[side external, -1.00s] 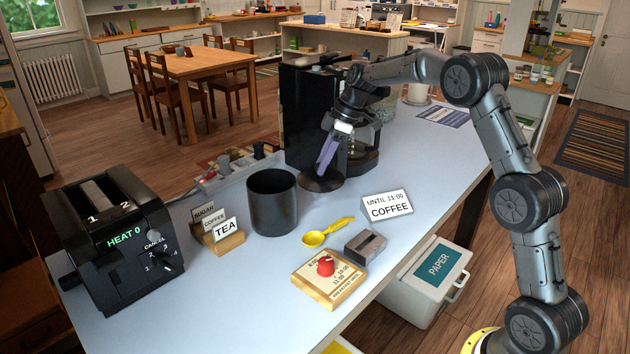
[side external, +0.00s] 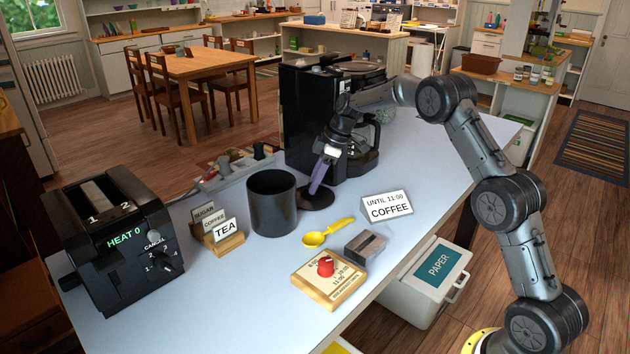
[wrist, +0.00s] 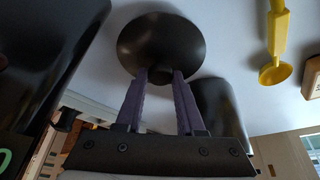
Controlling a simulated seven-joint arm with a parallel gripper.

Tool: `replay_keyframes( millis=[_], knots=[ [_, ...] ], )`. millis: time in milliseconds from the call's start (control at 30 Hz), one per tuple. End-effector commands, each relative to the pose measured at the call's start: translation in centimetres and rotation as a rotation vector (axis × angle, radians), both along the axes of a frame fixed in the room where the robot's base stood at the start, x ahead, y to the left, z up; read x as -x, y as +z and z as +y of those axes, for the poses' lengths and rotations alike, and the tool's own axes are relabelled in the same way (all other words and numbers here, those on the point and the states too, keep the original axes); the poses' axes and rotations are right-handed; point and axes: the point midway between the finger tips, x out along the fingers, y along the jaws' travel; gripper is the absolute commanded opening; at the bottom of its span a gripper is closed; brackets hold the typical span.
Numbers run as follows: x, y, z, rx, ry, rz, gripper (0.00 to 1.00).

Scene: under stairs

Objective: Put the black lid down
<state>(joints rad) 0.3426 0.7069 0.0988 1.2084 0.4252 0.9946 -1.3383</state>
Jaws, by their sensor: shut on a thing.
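The round black lid (side external: 316,199) is level, low at the countertop just right of the open black canister (side external: 273,205). I cannot tell whether it touches the counter. My gripper (side external: 318,184) points down from above with purple fingers, shut on the lid's small knob. In the wrist view the lid (wrist: 160,40) spreads beyond the fingertips of my gripper (wrist: 160,78), and the canister (wrist: 219,110) stands close beside it.
The black coffee maker (side external: 305,120) stands just behind the lid. A yellow scoop (side external: 327,233), a COFFEE sign (side external: 387,205) and a wooden board with a red timer (side external: 328,280) lie in front. The counter right of the COFFEE sign is clear.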

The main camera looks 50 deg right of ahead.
Motion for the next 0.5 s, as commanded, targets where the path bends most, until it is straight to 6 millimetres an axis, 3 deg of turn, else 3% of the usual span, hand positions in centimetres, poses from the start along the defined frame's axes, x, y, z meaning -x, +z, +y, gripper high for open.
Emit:
replay_keyframes(
  millis=[67, 100, 267, 500],
  knots=[
    [0.00, -0.21, 0.00, 0.000, 0.000, 0.000, 0.00],
    [0.01, -0.29, 0.00, -0.001, 0.000, 0.001, 0.39],
    [0.01, -0.26, 0.00, -0.001, 0.000, 0.001, 0.67],
    [0.02, -0.25, 0.00, 0.000, 0.000, 0.000, 0.67]
  ],
)
